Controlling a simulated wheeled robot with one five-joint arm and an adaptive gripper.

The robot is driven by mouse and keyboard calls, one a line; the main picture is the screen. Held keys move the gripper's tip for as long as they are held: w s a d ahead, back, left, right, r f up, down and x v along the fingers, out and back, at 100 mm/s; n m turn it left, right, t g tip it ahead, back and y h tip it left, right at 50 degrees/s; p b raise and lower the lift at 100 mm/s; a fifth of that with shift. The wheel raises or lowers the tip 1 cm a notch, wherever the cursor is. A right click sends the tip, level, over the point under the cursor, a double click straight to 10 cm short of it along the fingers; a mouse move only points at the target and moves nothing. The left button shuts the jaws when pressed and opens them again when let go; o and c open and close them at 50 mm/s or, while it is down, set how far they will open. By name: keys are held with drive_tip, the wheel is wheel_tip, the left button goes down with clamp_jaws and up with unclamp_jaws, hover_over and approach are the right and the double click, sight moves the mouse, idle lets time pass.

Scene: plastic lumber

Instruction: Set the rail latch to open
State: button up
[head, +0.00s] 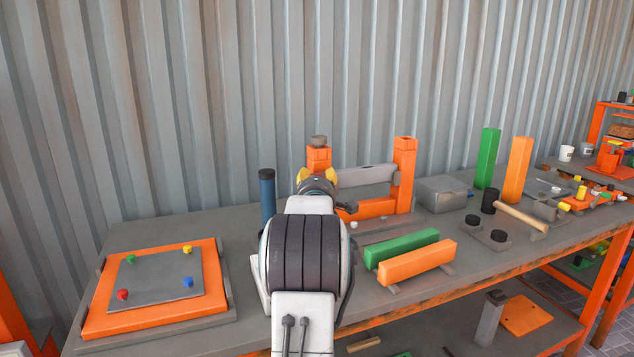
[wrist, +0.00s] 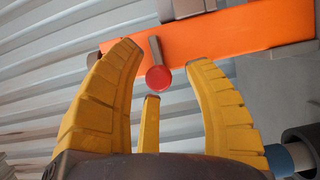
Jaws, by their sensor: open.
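The rail latch (wrist: 158,77) shows in the wrist view as a short grey lever with a round red knob on the face of an orange post (wrist: 230,38). The knob lies between the tips of my gripper (wrist: 165,55), whose yellow fingers are spread with a gap on both sides of it. I see no finger closed on the knob. In the head view, my gripper (head: 317,177) is in front of the left orange post (head: 318,157) of the rail frame. My arm and gripper hide the latch there. I cannot tell whether the latch is set open.
A blue cylinder (head: 267,194) stands close left of my gripper. A grey rail (head: 367,177) spans toward the right orange post (head: 404,172). Green (head: 402,248) and orange (head: 417,262) beams lie in front. An orange-framed board (head: 97,321) is at left.

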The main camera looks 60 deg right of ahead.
drive_tip(key=shift+s, duration=0.1)
drive_tip(key=v, duration=1.2)
idle(0.6)
